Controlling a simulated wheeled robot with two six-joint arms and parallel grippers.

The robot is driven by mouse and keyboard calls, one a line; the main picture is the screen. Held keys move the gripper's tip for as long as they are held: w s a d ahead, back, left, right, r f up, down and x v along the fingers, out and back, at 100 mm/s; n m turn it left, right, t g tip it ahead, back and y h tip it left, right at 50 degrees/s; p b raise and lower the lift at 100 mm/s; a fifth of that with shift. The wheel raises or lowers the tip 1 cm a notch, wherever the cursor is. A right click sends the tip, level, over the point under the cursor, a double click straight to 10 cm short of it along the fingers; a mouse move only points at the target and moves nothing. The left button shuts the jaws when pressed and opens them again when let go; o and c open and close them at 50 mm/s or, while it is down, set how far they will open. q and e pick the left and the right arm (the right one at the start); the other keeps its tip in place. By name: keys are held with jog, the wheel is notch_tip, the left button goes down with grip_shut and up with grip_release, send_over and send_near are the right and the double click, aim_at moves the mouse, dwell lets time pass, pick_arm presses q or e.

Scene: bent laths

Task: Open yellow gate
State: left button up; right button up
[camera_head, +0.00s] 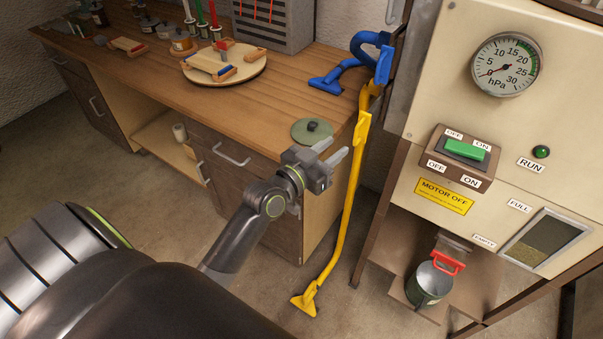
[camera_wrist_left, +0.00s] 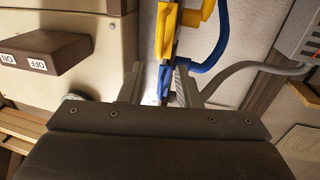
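A yellow pipe-like piece (camera_head: 345,215) runs from a foot on the floor up the right end of the wooden bench, with a yellow fitting (camera_head: 362,130) near its top. I cannot tell which yellow part is the gate. A blue piece (camera_head: 368,40) meets it at the top. My left gripper (camera_head: 330,151) is open and empty, just left of the yellow fitting and apart from it in the head view. In the left wrist view, yellow (camera_wrist_left: 166,30) and blue (camera_wrist_left: 163,82) parts show beyond and between the gripper's fingers (camera_wrist_left: 159,80). My right gripper is not in view.
The wooden bench (camera_head: 290,95) holds a round board (camera_head: 245,73) and a green disc with a black knob (camera_head: 312,128). A cream machine panel (camera_head: 440,110) with a gauge and green switch (camera_head: 464,149) stands close on the right. A metal pot (camera_head: 430,282) sits below it.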

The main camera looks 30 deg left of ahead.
pick_arm(q)
jog(key=b+v, duration=0.1)
jog(key=v, duration=0.9)
jog(key=shift+w, duration=0.1)
jog(key=s+a+f+n+g+y, duration=0.1)
jog(key=s+a+f+g+y, duration=0.15)
jog(key=f, duration=0.95)
jog(key=s+a+f+n+g+y, duration=0.1)
jog(key=s+a+f+g, duration=0.15)
jog(key=f, duration=0.95)
jog(key=s+a+f+n+g+y, duration=0.1)
jog(key=a+f+g, duration=0.2)
jog(key=f, duration=0.9)
jog(key=s+d+f+g, duration=0.1)
jog(key=s+f+g, duration=0.1)
jog(key=s+f, duration=0.5)
jog(key=s+d+f+g, duration=0.1)
jog(key=s+f+g, duration=0.2)
jog(key=s+f, duration=0.4)
jog(key=s+d+f+g, duration=0.1)
jog(key=s+f+g, duration=0.2)
jog(key=s+f, duration=0.4)
jog(key=s, duration=0.9)
jog(key=shift+s, duration=0.3)
